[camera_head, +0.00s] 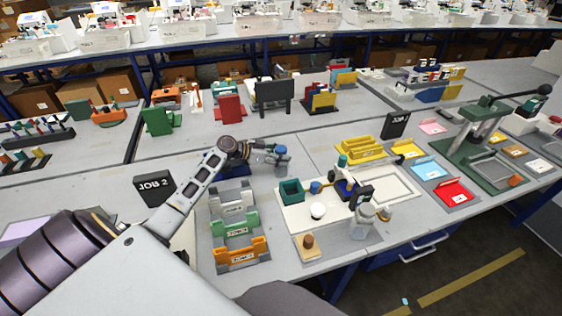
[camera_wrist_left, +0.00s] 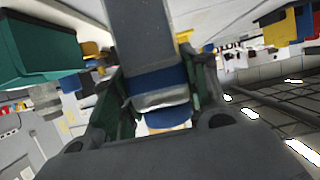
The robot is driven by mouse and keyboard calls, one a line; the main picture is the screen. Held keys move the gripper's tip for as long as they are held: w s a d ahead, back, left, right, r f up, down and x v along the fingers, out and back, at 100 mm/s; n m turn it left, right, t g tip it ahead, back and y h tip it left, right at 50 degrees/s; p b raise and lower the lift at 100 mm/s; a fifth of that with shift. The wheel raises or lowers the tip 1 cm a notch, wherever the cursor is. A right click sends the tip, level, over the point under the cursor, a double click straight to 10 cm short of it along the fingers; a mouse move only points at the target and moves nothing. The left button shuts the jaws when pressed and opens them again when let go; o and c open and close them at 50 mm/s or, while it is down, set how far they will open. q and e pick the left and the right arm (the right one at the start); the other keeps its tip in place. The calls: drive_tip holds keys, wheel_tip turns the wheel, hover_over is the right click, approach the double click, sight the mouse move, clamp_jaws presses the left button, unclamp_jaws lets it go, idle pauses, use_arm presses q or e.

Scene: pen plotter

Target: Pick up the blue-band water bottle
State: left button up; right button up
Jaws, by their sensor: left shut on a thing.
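The blue-band water bottle (camera_wrist_left: 160,82) is between the fingers of my left gripper (camera_wrist_left: 158,100) in the left wrist view, with a dark blue band, a pale strip below it and a blue end. In the head view my left gripper (camera_head: 262,150) is shut on the bottle (camera_head: 281,154), which shows small at its fingertips, beyond the stacked trays. The gripper hides part of the bottle. I cannot tell clearly whether the bottle's base touches the table. My right gripper is not in view.
Labelled white, green and orange trays (camera_head: 237,228) stand below my left arm. A black JOB 2 sign (camera_head: 154,189) stands left.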

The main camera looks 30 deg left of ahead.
use_arm(q)
drive_tip(key=shift+r, duration=0.15)
drive_tip(key=shift+r+p, duration=0.35)
drive_tip(key=shift+r, duration=0.35)
wheel_tip(320, 180, up, 7)
drive_tip(key=p, duration=0.3)
drive_tip(key=shift+f, duration=0.1)
drive_tip(key=shift+r+p, duration=0.35)
drive_tip(key=shift+r, duration=0.5)
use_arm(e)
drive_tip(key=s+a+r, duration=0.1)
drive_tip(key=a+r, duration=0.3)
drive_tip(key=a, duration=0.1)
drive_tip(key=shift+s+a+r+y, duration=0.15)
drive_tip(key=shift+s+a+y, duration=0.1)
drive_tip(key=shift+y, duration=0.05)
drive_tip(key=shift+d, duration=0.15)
